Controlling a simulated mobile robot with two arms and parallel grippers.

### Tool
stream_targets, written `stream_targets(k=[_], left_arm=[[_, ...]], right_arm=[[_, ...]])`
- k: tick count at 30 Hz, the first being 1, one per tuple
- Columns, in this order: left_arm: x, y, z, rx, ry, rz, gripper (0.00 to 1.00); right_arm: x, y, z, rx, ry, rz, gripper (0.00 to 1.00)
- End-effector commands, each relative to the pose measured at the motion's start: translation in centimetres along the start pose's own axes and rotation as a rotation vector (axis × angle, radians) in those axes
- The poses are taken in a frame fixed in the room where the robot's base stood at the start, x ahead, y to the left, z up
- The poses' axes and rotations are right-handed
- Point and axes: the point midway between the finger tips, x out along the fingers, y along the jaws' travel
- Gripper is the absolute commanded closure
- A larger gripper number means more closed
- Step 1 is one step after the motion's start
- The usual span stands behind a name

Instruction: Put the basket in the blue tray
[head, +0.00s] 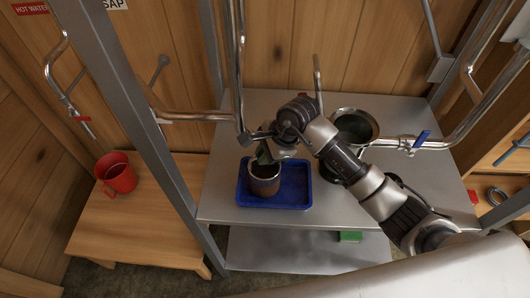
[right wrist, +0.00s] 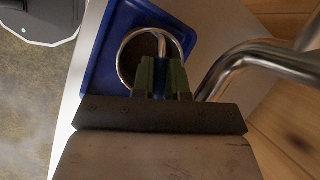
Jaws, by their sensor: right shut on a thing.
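The basket (head: 264,182), a small brownish cylinder with a metal rim, is upright within the outline of the blue tray (head: 299,186). I cannot tell for sure whether its bottom touches the tray floor. My right gripper (head: 264,155) reaches down to it from above and is shut on it. In the right wrist view the green fingers (right wrist: 162,76) close at the near side of the basket's round rim (right wrist: 124,52), with the blue tray (right wrist: 97,66) around and below it. The fingers hide part of the basket. My left gripper is out of view.
The tray lies on a grey metal table (head: 330,213). A metal pot (head: 371,122) stands behind my right arm. Metal pipes (head: 239,75) come down behind the tray; a blue-handled valve (head: 421,139) is at right.

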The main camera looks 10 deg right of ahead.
Motion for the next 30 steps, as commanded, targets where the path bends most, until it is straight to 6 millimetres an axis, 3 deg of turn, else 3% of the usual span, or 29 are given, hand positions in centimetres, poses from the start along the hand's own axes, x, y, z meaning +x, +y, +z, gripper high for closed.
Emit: stream_targets(k=[1,2,6,17,18,30], left_arm=[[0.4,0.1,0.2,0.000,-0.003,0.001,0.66],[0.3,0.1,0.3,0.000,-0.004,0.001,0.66],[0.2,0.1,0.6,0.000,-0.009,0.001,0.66],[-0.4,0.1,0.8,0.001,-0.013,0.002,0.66],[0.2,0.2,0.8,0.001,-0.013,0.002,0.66],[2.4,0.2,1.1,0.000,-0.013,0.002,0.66]], right_arm=[[0.3,0.0,-0.1,-0.001,0.000,-0.001,1.00],[0.2,0.1,-0.1,-0.001,0.000,0.000,0.83],[0.1,0.0,0.0,0.000,0.000,0.000,0.62],[-0.4,-0.1,0.2,0.001,-0.001,0.000,0.61],[-0.6,-0.1,-0.1,-0.001,0.001,-0.003,0.61],[-6.8,-0.1,-0.1,-0.001,0.002,-0.002,0.61]])
